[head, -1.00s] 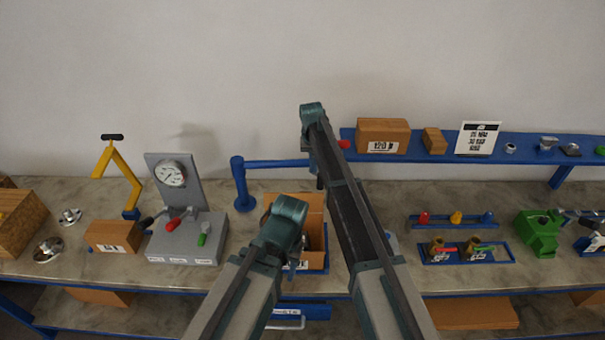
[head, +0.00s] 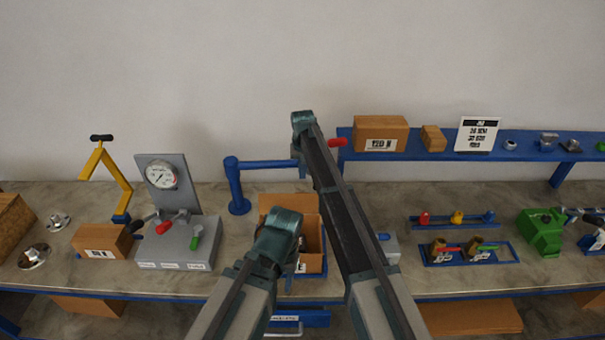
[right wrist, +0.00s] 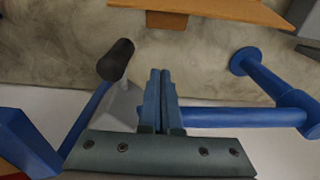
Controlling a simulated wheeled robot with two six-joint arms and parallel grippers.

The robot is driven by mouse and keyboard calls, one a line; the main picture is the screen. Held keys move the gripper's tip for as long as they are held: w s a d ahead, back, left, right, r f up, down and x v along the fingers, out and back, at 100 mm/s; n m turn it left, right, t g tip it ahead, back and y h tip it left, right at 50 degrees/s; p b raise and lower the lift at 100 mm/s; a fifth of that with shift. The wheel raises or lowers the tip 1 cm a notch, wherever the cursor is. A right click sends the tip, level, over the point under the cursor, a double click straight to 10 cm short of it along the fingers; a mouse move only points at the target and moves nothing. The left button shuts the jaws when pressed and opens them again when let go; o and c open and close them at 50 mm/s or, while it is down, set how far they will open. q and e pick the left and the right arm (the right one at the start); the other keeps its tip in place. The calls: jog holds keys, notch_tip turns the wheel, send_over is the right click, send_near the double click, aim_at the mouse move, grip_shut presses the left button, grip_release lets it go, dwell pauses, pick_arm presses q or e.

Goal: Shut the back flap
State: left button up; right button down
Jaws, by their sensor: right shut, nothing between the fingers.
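An open brown cardboard box (head: 313,262) stands on the bench in the middle of the head view, partly covered by my left arm. Its back flap (head: 291,203) stands up at the rear edge. In the right wrist view a brown cardboard panel (right wrist: 225,9), apparently this flap, crosses the top edge. My right gripper (right wrist: 162,75) is shut and empty, with its fingertips a little apart from the panel in that picture.
A blue post with a horizontal arm (head: 237,190) stands behind the box on the left; it also shows close to my right fingers (right wrist: 235,117). A grey gauge stand (head: 172,235) is left of the box. A blue raised shelf (head: 480,145) runs along the back right.

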aim_at(290, 202)
pick_arm(q)
notch_tip(290, 202, down, 3)
jog(key=shift+f+b, duration=0.2)
jog(key=shift+b, duration=0.95)
pick_arm(e)
jog(key=s+f, duration=0.3)
jog(key=shift+s+f, duration=0.2)
jog(key=shift+s, duration=0.1)
jog(key=shift+s, duration=0.15)
pick_arm(q)
jog(key=shift+r, duration=0.1)
pick_arm(e)
jog(key=shift+s+r+t, duration=0.2)
jog(key=shift+t, duration=0.2)
jog(key=shift+s+t, duration=0.2)
jog(key=shift+t, duration=0.1)
